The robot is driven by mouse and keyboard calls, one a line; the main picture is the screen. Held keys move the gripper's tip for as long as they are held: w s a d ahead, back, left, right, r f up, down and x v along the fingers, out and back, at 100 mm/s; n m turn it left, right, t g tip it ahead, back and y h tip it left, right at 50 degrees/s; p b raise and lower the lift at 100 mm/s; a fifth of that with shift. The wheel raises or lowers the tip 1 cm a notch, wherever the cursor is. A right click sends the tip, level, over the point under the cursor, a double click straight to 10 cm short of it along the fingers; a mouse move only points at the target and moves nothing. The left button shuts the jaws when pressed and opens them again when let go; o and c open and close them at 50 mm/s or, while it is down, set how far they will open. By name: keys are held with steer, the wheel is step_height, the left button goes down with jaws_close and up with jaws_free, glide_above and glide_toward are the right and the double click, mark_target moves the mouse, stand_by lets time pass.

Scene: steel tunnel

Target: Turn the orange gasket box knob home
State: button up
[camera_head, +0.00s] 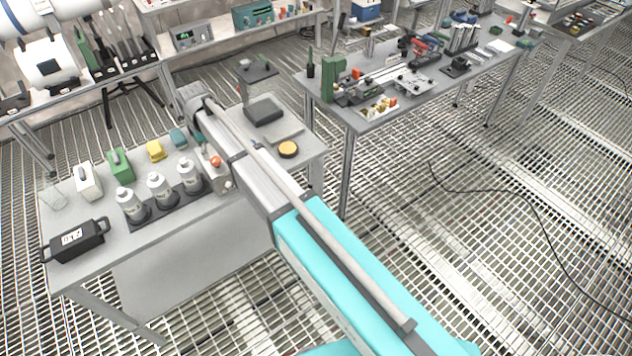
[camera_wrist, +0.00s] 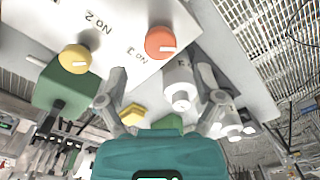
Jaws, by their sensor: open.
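The orange knob (camera_wrist: 160,42) is a round dial with a white pointer mark, set on the pale gasket box (camera_wrist: 120,22) beside the printed label "No 3". The mark points to the right in the wrist view. A yellow knob (camera_wrist: 75,57) sits on the same box near "No 2". My gripper (camera_wrist: 158,84) is open and empty, apart from the orange knob, which appears just beyond its fingertips. In the head view the orange knob (camera_head: 215,161) shows beside my arm, which hides part of the box.
Several white bottles (camera_head: 157,185) stand in a dark rack left of the box. A green block (camera_head: 120,164), a yellow block (camera_head: 155,150) and a black bin (camera_head: 75,240) share the grey table (camera_head: 190,232). A yellow-topped disc (camera_head: 288,149) lies to the right of my arm.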

mark_target(214, 159)
steer(key=shift+r+p, duration=4.65)
steer(key=shift+r, duration=0.35)
steer(key=s+d+f+m+b, duration=0.2)
steer(key=d+f+m+b, duration=0.1)
steer(key=d+f+b, duration=0.4)
steer(key=s+d+f+m+b, duration=0.3)
steer(key=d+f+b, duration=0.4)
steer(key=d, duration=0.6)
steer(key=s+d+f+m+b, duration=0.2)
steer(key=d+f+m+b, duration=0.2)
steer(key=d+f+b, duration=0.3)
steer(key=shift+s+d+f+b, duration=0.2)
steer(key=shift+d+f+b, duration=0.2)
steer(key=shift+d, duration=1.7)
